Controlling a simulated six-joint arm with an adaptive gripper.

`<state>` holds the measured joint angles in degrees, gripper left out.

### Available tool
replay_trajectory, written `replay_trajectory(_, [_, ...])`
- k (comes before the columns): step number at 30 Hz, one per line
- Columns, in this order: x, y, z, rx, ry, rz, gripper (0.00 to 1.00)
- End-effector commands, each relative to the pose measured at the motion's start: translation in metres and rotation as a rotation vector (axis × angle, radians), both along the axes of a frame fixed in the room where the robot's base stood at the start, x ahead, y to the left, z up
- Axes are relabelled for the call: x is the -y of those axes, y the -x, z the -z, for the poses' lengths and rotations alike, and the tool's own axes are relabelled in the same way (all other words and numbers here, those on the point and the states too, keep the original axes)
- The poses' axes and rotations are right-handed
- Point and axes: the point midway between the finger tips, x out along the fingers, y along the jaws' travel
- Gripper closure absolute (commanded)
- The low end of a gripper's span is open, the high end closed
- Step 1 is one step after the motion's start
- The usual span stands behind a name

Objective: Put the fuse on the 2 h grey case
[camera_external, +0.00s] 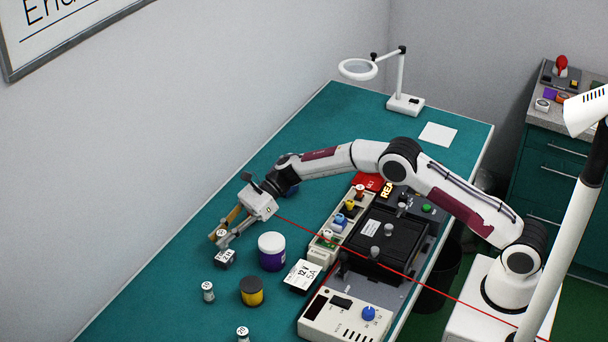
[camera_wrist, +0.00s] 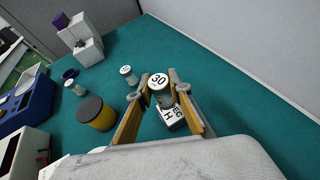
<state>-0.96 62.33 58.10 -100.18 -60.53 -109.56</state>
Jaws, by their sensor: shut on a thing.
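My gripper (camera_external: 221,239) is low over the far left part of the table. In the wrist view my gripper (camera_wrist: 160,92) is shut on a small pale fuse (camera_wrist: 158,82) whose round white end reads 30. The fuse also shows between the fingers outside (camera_external: 220,233). A small pale and dark case (camera_wrist: 172,117) with black letters, an H among them, lies just by the fuse and is partly hidden by it and the fingers. The case also shows below the fingertips in the external view (camera_external: 225,258). I cannot tell whether fuse and case touch.
A purple and white jar (camera_external: 271,252) and a yellow jar with black lid (camera_external: 251,292) stand right of the case. Two other fuses stand nearer, one (camera_external: 208,291) and another (camera_external: 243,334). A white 12 5A block (camera_external: 302,276) lies beside the black rack (camera_external: 385,240).

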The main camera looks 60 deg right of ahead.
Motion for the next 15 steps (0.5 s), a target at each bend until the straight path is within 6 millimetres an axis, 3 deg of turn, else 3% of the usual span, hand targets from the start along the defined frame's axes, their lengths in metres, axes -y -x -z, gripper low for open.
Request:
replay_trajectory(6, [0.000, 0.000, 0.021, -0.002, 0.000, -0.001, 1.00])
replay_trajectory(15, [0.000, 0.000, 0.024, 0.001, 0.000, 0.000, 1.00])
